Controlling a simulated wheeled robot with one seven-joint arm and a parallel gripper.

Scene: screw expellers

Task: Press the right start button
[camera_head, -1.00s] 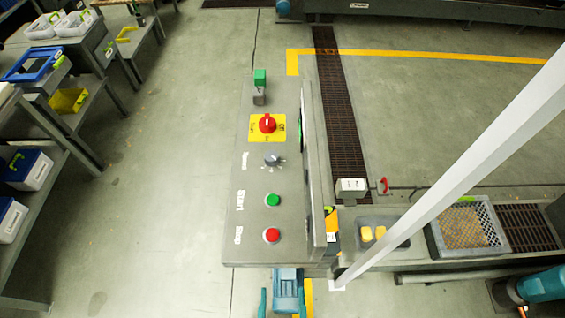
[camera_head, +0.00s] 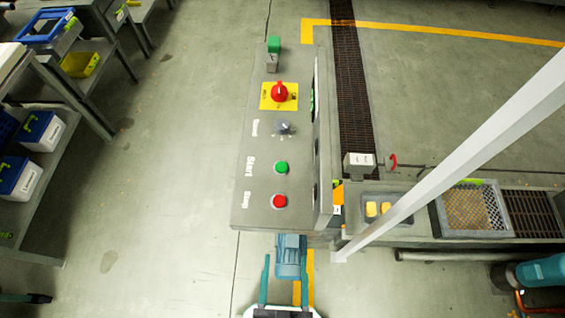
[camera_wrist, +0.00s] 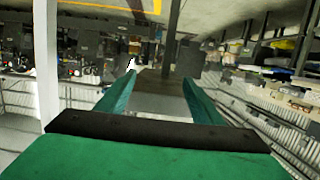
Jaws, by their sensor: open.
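A grey control panel (camera_head: 252,175) stands at the middle of the head view. It bears a green button (camera_head: 281,168) beside the "Start" label and a red button (camera_head: 279,201) beside the "Stop" label. No other start button is visible. My gripper (camera_head: 285,264) is at the bottom edge of the head view, below the panel in the picture, and apart from the buttons. Its two teal fingers are spread with nothing held between them. In the wrist view my gripper (camera_wrist: 158,86) is also open, and the buttons cannot be made out there.
A blue motor (camera_head: 290,257) lies below the panel in the picture. A white slanted post (camera_head: 455,160) stands right. Shelves with bins (camera_head: 40,130) line the left; floor between is clear.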

